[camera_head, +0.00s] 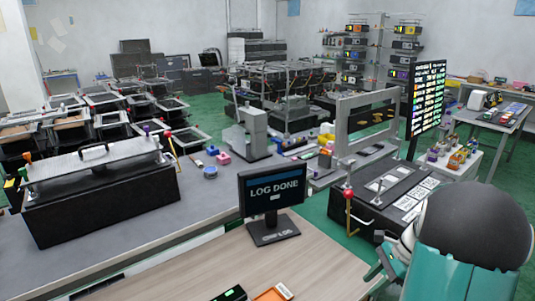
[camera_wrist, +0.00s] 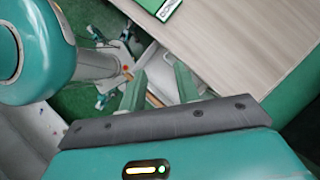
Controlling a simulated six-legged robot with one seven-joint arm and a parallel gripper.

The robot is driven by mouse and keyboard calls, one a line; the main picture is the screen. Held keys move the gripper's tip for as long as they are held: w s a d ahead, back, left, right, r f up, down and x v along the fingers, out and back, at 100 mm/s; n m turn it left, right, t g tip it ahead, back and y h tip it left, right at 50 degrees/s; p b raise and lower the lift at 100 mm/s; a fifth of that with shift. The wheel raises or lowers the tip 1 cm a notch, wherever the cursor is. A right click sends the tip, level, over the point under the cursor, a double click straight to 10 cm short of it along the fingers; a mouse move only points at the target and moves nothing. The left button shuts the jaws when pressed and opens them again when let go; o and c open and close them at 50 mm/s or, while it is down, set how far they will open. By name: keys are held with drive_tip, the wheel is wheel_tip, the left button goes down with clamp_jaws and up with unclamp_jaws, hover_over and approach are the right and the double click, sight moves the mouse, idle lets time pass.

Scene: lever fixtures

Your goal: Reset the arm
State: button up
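My arm (camera_head: 455,240) fills the lower right of the head view, with a dark rounded part and teal links. It is bent close to the front edge of the wooden table. My gripper (camera_wrist: 160,84) shows in the wrist view with two teal fingers apart and nothing held between them. In the head view my gripper (camera_head: 386,264) is partly hidden by the arm and sits beside the table's right side.
The wooden table (camera_head: 225,262) spans the foreground, with a green-and-black item (camera_head: 230,293) and an orange item (camera_head: 273,293) at its near edge. A black lever box (camera_head: 100,190) stands left. Another black box (camera_head: 385,195) with a red-knobbed lever stands behind my arm. Green floor shows between.

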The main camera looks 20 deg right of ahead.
drive_tip(key=a+r+n+h, duration=0.3)
drive_tip(key=a+r+n, duration=0.7)
drive_tip(key=a, duration=0.5)
drive_tip(key=s+a+r+n+t+h, duration=0.1)
drive_tip(key=s+a+r+n+t, duration=0.1)
drive_tip(key=a+n, duration=0.4)
drive_tip(key=s+a+r+n+t+h, duration=0.2)
drive_tip(key=s+a+r+n, duration=0.3)
drive_tip(key=s+a, duration=0.2)
drive_tip(key=shift+a+n, duration=0.25)
drive_tip(key=shift+n, duration=0.15)
drive_tip(key=shift+d, duration=0.1)
